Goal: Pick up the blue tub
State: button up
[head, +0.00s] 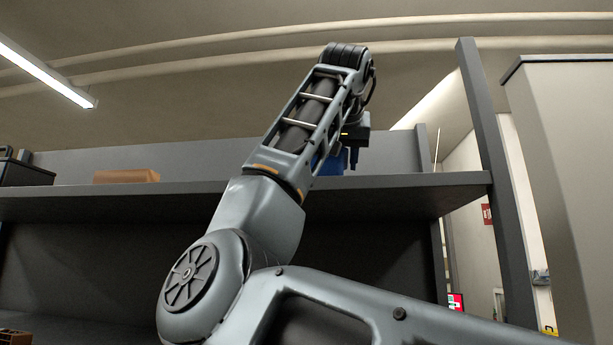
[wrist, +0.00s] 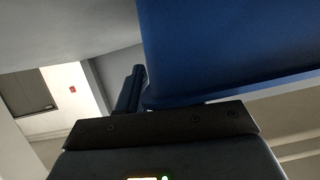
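The blue tub (head: 331,166) is on the upper shelf in the head view, mostly hidden behind my arm. In the wrist view the tub (wrist: 235,50) fills the upper right, very close to my gripper. My gripper (head: 350,158) points down at the tub. One dark blue finger (wrist: 131,90) shows just left of the tub's edge in the wrist view. The other finger is not clearly seen, hidden by the tub or blending with it. Whether the fingers press on the tub cannot be told.
The grey upper shelf (head: 400,183) runs across the scene, with an upright post (head: 497,170) at its right end. A brown block (head: 126,176) and a dark box (head: 24,173) stand at the left of the shelf. The shelf between the brown block and my arm looks clear.

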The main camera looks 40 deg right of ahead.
grip_shut()
jog(key=shift+r, duration=0.1)
dwell(0.7)
